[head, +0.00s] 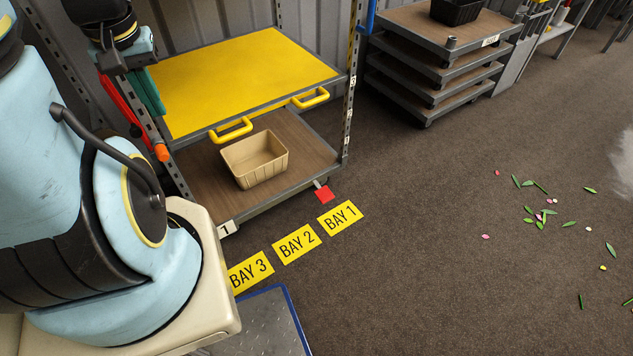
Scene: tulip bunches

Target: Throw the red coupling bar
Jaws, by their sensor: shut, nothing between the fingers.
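A long red bar (121,103), which I take for the coupling bar, slants down along the grey upright at the left of the yellow-topped rack. Its lower end is near an orange tip (161,152). A teal bar (149,91) lies beside it. My gripper (113,64), dark and small in the picture, is at the upper left, just above the top of the red bar. It is shut and empty. I cannot tell whether it touches the bar, and the bar's upper end is partly hidden.
A yellow shelf (240,75) with two yellow handles is above a wheeled cart (190,178) holding a tan bin (232,166). Yellow bay signs (297,244) mark the floor. Stacked carts (430,70) stand behind. Petals and leaves lie on open floor right.

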